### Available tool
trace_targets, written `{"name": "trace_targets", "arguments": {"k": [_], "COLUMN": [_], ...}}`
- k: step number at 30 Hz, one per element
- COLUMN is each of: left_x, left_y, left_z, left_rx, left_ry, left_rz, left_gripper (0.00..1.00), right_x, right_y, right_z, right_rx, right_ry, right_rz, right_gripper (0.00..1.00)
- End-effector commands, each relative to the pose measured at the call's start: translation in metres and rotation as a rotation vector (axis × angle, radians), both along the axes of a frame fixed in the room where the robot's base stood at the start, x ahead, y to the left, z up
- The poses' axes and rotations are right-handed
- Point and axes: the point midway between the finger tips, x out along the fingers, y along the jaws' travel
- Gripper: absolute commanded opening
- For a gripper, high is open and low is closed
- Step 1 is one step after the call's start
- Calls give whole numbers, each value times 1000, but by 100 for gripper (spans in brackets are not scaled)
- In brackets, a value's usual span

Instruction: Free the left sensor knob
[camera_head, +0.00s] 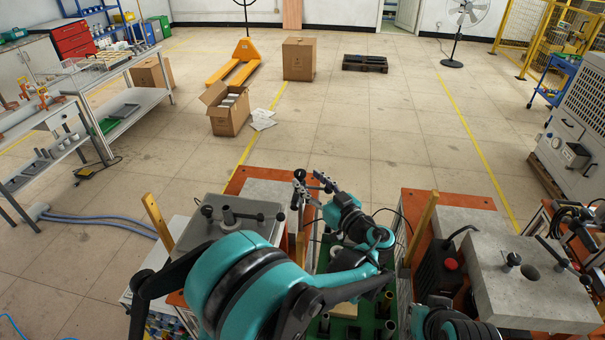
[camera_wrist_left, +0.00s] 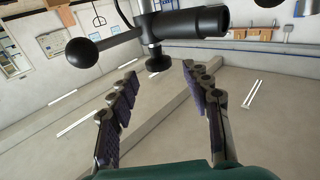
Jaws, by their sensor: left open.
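My left gripper (camera_head: 318,186) is open and empty beside the left heater's grey block (camera_head: 256,197). In the left wrist view, its two fingers (camera_wrist_left: 160,76) stand wide apart. Beyond the fingertips is a sensor holder with a black ball knob (camera_wrist_left: 82,52) on a rod, a thick black cylinder (camera_wrist_left: 190,24) and a small black knob (camera_wrist_left: 158,60) below, which appears between the tips. I cannot tell which is the left sensor knob. In the head view, a dark ball (camera_head: 299,174) shows just left of the gripper. My right gripper is not in view.
A second grey block (camera_head: 530,285) with black fittings stands at the right, near a red button (camera_head: 451,264). Wooden handles (camera_head: 424,226) rise beside the heaters. A green tray (camera_head: 343,328) with dark cylinders lies below my left arm.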

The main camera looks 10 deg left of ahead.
Motion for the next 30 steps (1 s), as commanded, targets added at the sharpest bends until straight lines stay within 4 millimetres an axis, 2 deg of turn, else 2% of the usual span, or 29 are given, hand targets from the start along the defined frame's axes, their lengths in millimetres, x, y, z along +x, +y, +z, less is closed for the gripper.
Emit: {"name": "trace_targets", "arguments": {"k": [3, 9, 19, 20, 24, 25, 30], "left_x": [15, 31, 35, 35, 35, 35, 35], "left_y": [16, 32, 35, 35, 35, 35, 35], "left_z": [0, 0, 0, 0, 0, 0, 0], "left_rx": [0, 0, 0, 0, 0, 0, 0], "left_ry": [1, 1, 3, 3, 3, 3, 3], "left_rz": [4, 1, 0, 0, 0, 0, 2], "left_gripper": [49, 49, 49, 44, 7, 0, 0], "right_x": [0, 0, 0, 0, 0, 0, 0], "right_y": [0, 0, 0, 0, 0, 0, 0], "right_z": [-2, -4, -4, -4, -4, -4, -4], "right_rx": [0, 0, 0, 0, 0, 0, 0], "right_ry": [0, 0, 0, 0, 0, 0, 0], "right_rz": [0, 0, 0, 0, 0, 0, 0], "right_gripper": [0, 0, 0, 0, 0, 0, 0]}}
